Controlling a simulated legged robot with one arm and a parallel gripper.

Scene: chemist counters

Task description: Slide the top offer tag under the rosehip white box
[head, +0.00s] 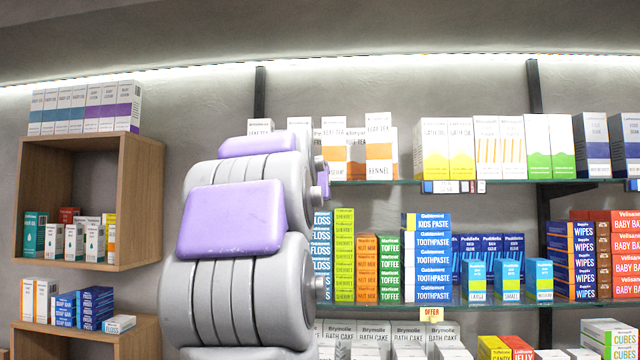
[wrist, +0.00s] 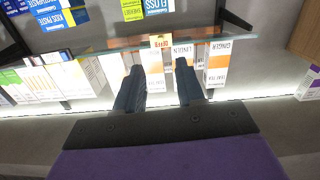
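In the head view my arm hides the gripper and this tag.
Another offer tag (head: 431,314) hangs on the lower glass shelf (head: 480,308). White and orange tea boxes (head: 379,150) stand on the upper glass shelf (head: 400,183). Packed boxes fill the shelf below. Wooden cubbies (head: 140,190) hang at the left.

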